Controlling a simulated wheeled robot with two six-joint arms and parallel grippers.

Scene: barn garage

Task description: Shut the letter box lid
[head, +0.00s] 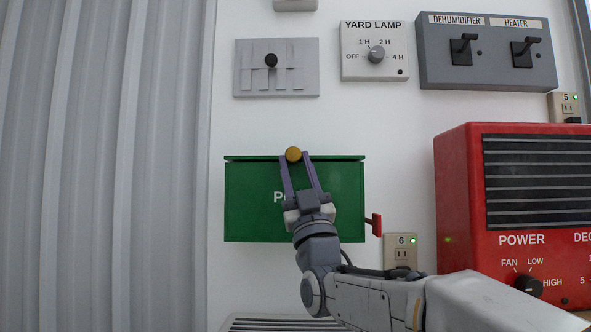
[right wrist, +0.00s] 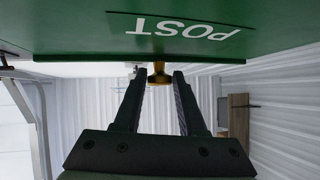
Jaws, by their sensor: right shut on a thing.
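The green letter box (head: 250,205) is on the white wall, its white lettering partly hidden behind my right gripper. Its green lid (head: 340,158) shows nearly edge-on along the top, with a dark line under it. I cannot tell whether it is fully down. A brass knob (head: 293,154) is at the lid's front edge. My right gripper (head: 296,160) reaches up in front of the box, shut on the knob. In the right wrist view the knob (right wrist: 160,74) sits between the fingertips, near the green face marked POST (right wrist: 185,28). My left gripper is out of view.
A red heater-like unit (head: 460,190) stands to the right, close to my right forearm. A small red flag (head: 375,224) sticks out at the box's right side, above outlet 6 (head: 402,249). A slotted lever panel (head: 277,80) is on the wall above.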

